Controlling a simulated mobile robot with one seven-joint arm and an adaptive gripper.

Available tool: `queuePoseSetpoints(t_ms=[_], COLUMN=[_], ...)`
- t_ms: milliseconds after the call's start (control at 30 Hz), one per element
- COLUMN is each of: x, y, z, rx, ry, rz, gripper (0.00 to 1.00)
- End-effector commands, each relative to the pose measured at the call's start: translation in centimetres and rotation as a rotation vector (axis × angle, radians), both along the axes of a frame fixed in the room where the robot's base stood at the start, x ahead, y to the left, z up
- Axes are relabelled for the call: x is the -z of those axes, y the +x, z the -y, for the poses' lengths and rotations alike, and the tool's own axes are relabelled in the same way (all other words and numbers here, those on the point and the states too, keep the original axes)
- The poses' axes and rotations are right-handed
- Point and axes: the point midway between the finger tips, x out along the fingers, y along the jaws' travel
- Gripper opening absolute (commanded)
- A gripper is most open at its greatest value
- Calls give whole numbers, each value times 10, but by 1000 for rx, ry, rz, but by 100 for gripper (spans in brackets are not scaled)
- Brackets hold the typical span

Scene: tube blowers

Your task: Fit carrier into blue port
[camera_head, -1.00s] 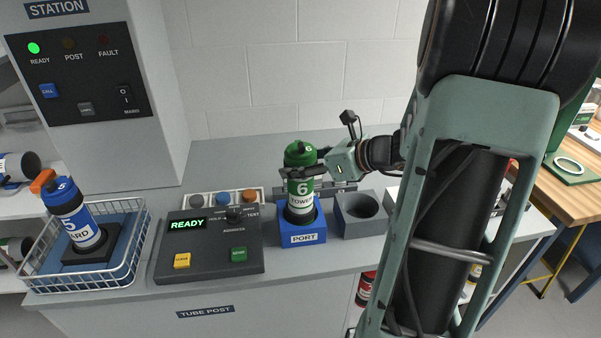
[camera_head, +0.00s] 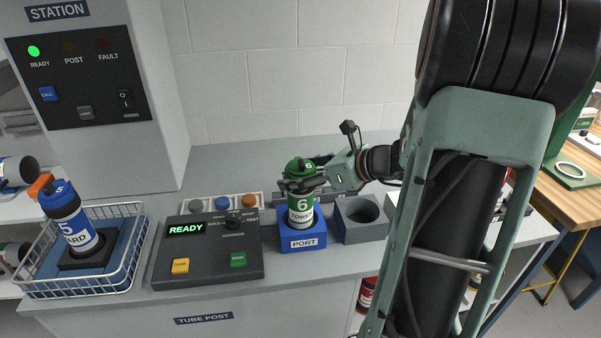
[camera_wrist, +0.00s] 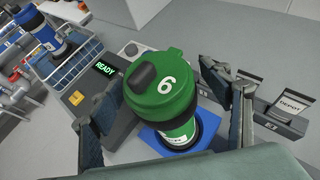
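The carrier (camera_head: 300,214) is a green-capped tube marked 6, with a white label. It stands about upright in the blue port (camera_head: 303,243), its lower end hidden inside; whether it is fully down I cannot tell. In the wrist view the carrier's green cap (camera_wrist: 160,85) is in the middle, with part of the blue port (camera_wrist: 207,124) around its base. My gripper (camera_head: 308,188) reaches in from the right at the carrier's upper part. In the wrist view my gripper (camera_wrist: 165,112) has one finger on each side of the carrier, with visible gaps; it looks open.
An empty grey socket block (camera_head: 361,220) stands right of the port. A dark control panel (camera_head: 208,250) reading READY is on the left. A wire basket (camera_head: 125,262) holds a blue carrier (camera_head: 72,222) at far left. A wall lies behind the counter.

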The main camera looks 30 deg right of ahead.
Motion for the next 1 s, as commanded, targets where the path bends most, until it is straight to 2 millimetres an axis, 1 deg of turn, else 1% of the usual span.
queuePoseSetpoints(t_ms=[267, 367, 467, 533, 800, 900, 1000], x=[-1, -7, -18, -21, -51, -59, -65], y=[0, 0, 0, -12, -61, -74, -84], z=[0, 0, 1, 9, 35, 42, 48], rx=[0, 0, 0, 6, 4, 3, 2], ry=[0, -1, -1, -4, -3, -3, -2], rz=[0, 1, 1, 1, 2, 2, 1], gripper=[72, 72, 72, 72, 72, 72, 72])
